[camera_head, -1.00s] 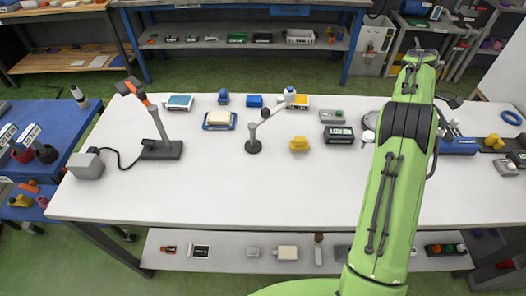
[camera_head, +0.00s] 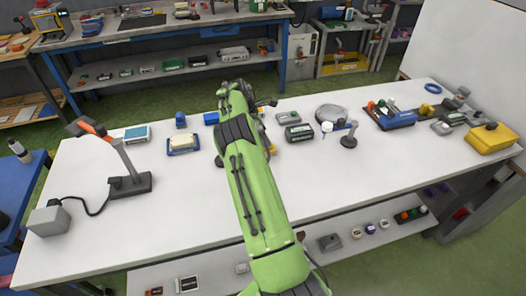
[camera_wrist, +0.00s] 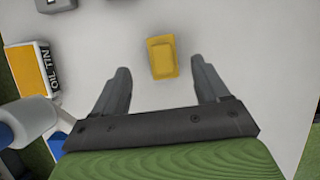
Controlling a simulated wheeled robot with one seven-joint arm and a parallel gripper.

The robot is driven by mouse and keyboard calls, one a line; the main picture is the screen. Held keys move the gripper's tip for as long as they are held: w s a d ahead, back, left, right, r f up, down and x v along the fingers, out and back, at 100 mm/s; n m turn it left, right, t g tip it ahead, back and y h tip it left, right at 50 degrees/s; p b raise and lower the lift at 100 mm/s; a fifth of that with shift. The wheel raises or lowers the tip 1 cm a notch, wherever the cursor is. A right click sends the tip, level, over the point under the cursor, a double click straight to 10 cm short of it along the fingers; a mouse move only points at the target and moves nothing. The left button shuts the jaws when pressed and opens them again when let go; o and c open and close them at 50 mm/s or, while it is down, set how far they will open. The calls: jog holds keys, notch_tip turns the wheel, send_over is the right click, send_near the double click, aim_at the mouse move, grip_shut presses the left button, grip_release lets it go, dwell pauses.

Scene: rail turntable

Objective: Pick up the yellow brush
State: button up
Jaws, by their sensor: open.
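The yellow brush (camera_wrist: 162,57) shows in the wrist view as a small yellow block with a raised rim, lying on the white table. It lies ahead of and between the two spread fingers of my gripper (camera_wrist: 159,78), with clear gaps on both sides and nothing held. In the head view only a sliver of the yellow brush (camera_head: 272,148) shows at the right edge of my green arm. My gripper is hidden behind the arm there.
An orange and white oil tin (camera_wrist: 28,68) stands left of the brush in the wrist view.

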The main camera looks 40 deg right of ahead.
jog(key=x, duration=0.7)
jog(key=shift+s+f, duration=0.1)
jog(key=shift+f, duration=0.05)
jog(key=shift+a, duration=0.1)
jog(key=c, duration=1.2)
